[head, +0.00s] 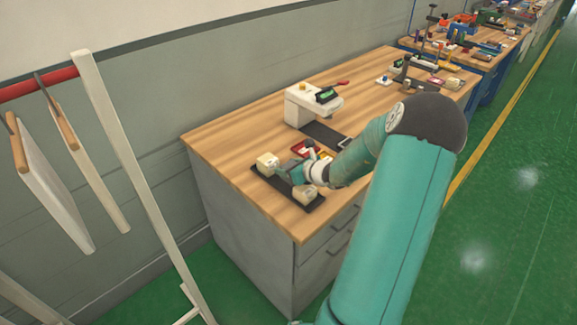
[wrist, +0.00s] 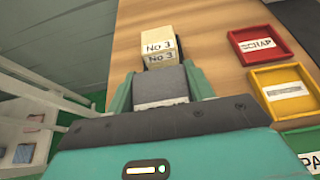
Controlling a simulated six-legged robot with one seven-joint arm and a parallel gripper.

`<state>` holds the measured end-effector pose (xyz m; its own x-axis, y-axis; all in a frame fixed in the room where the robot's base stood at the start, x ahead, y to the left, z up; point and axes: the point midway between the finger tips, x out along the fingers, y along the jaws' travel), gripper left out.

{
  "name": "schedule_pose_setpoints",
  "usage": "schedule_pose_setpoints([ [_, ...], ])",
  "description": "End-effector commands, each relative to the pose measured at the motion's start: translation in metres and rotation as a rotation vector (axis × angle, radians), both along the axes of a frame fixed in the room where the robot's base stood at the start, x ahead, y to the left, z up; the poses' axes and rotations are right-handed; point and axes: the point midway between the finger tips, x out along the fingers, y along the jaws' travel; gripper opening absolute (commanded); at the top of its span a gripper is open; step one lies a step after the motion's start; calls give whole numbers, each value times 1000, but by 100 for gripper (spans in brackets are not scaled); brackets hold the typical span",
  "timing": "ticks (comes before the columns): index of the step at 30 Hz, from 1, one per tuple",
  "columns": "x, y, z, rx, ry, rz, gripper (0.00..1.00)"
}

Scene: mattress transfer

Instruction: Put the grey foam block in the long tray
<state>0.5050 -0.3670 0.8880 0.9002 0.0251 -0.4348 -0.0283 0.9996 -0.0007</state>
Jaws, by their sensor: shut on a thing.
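The grey foam block (wrist: 160,86) is between the two fingers of my gripper (wrist: 161,78), which is shut on it, in the wrist view. In the head view my gripper (head: 291,172) is over the middle of the long dark tray (head: 262,176), between two cream blocks at its ends. One cream block (head: 268,162) is at the far-left end and the other (head: 306,195) at the near end. A cream block marked "No 3" (wrist: 158,48) shows just past the grey block in the wrist view. I cannot tell whether the grey block touches the tray.
A red tray marked "SCRAP" (wrist: 284,38) and a yellow tray (wrist: 250,78) lie to the right in the wrist view, with a partly hidden green one. A white instrument (head: 302,103) stands behind on the wooden bench (head: 215,140). Hanging boards (head: 60,195) are at left.

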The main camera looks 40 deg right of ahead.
Motion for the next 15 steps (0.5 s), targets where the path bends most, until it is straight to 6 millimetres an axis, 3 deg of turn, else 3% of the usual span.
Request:
schedule_pose_setpoints([
  [7, 0, 0, -4, 0, 0, 0, 30],
  [8, 0, 0, -4, 0, 0, 0, 56],
  [10, 0, 0, -4, 0, 0, 0, 70],
  [11, 0, 0, -4, 0, 0, 0, 74],
  [15, 0, 0, -4, 0, 0, 0, 74],
])
